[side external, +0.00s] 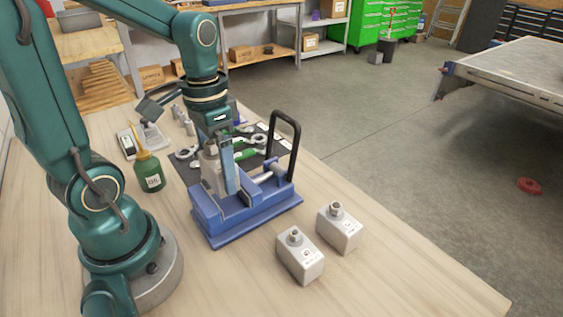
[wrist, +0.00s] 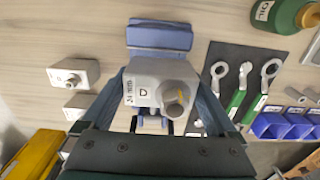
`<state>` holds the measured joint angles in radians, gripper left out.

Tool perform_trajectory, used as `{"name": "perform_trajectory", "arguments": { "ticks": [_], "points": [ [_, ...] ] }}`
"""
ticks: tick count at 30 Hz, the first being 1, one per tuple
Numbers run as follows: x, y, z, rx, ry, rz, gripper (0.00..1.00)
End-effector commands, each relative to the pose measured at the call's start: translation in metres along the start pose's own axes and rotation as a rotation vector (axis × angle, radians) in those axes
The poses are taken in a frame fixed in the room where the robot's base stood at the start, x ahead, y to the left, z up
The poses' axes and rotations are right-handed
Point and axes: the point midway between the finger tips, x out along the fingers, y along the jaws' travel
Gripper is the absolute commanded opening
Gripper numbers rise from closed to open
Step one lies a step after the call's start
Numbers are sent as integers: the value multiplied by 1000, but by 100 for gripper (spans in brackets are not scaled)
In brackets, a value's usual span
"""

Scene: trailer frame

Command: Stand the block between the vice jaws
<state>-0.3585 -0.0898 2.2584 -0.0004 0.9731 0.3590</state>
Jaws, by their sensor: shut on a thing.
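The blue vice (side external: 250,222) stands on the wooden bench, with a black looped handle at its right end. Part of it shows behind the block in the wrist view (wrist: 160,37). The block is upright and low at the vice. A finger and the vice partly hide its lower end, so I cannot tell whether it touches the vice.
Two similar grey blocks (side external: 301,258) (side external: 341,230) stand on the bench in front of the vice. A green oil can (side external: 149,172) stands to the left. Behind the vice, a dark mat (wrist: 225,60) holds wrenches. The bench's right front is clear.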

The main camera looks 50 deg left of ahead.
Motion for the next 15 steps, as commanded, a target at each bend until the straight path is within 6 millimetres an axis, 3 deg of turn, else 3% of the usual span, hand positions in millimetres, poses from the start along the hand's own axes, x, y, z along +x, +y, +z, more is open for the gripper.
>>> {"name": "perform_trajectory", "arguments": {
  "ticks": [5,15],
  "points": [
    [7,4,-3,-1,-1,0,1],
    [42,4,-2,-1,-2,1,1]
  ]
}}
